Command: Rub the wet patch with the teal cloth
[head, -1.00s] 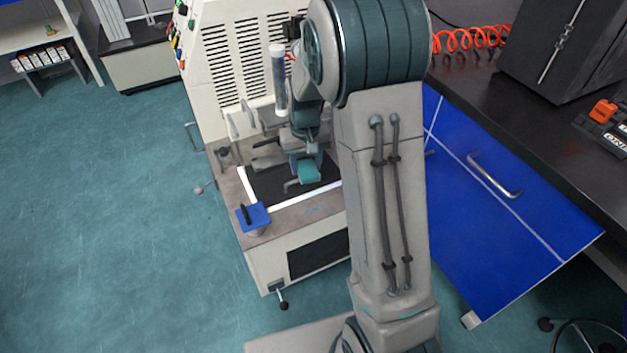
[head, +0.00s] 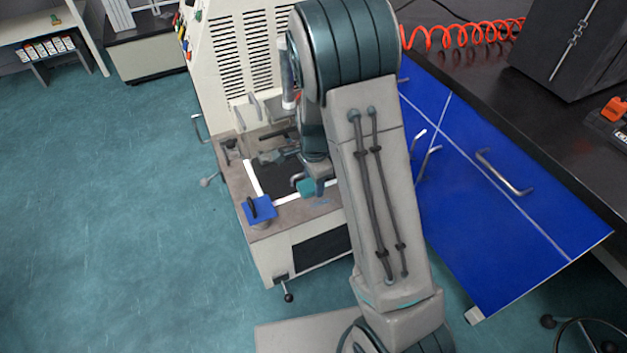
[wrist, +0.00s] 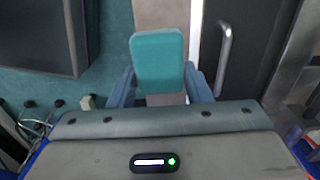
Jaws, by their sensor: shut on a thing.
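The teal cloth (head: 306,188) is a small folded pad held by my gripper (head: 319,186) over the front of the machine's bench. In the wrist view the cloth (wrist: 158,62) sits between the two blue fingers of my gripper (wrist: 161,86), which are shut on it. A faint bluish mark (head: 320,203), possibly the wet patch, shows on the bench's front strip just below and right of the cloth. I cannot tell whether the cloth touches the surface. My arm hides part of the bench on the right.
A dark plate with a white border (head: 254,178) lies behind the cloth. A blue square with a black handle (head: 260,210) stands at the bench's front left corner. A bent metal handle (wrist: 224,58) is close to the right of the cloth. Blue cabinets (head: 490,210) stand to the right.

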